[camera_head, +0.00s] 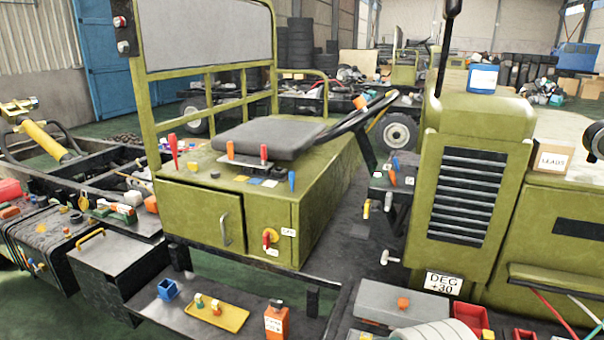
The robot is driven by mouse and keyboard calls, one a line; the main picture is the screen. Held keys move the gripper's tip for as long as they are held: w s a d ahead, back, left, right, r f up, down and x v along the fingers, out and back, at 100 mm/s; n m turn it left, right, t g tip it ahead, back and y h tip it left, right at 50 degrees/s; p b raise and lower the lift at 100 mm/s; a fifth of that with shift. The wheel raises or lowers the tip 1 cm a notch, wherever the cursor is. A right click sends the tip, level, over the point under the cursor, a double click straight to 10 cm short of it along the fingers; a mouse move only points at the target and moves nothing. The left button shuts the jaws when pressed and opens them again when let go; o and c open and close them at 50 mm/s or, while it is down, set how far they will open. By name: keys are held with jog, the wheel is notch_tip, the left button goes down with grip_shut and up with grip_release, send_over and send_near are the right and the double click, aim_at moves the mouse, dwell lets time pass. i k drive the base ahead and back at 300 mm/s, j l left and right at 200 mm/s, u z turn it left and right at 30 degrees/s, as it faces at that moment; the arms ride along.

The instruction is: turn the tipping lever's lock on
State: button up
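I cannot tell for sure which control is the tipping lever or its lock. By the steering column is a small panel with blue and orange levers (393,166). A white T-shaped handle (389,258) sticks out lower down. My gripper does not show.
A black seat (268,138) and steering wheel (350,117) stand over the box. The green louvred hood (470,190) blocks the right side. A step below holds a yellow tray (217,313), blue bin (168,290) and orange bottle (276,320). A grey box (400,302) stands front right.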

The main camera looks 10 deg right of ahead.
aim_at(193, 166)
jog(key=k+l, duration=0.1)
jog(key=l, duration=0.3)
jog(key=k+l, duration=0.15)
jog(key=l, duration=0.25)
jog(key=k+l, duration=0.1)
jog(key=l, duration=0.3)
jog(key=k+l, duration=0.1)
jog(key=l, duration=0.3)
jog(key=k+l, duration=0.15)
jog(key=l, duration=0.25)
jog(key=l+u, duration=0.2)
jog(key=l, duration=0.35)
jog(key=k+l+u, duration=0.25)
jog(key=l, duration=0.25)
jog(key=i+u, duration=0.1)
jog(key=u, duration=0.65)
jog(key=i+u, duration=0.45)
jog(key=i, duration=1)
jog(key=i+j, duration=0.1)
jog(key=i, duration=1.35)
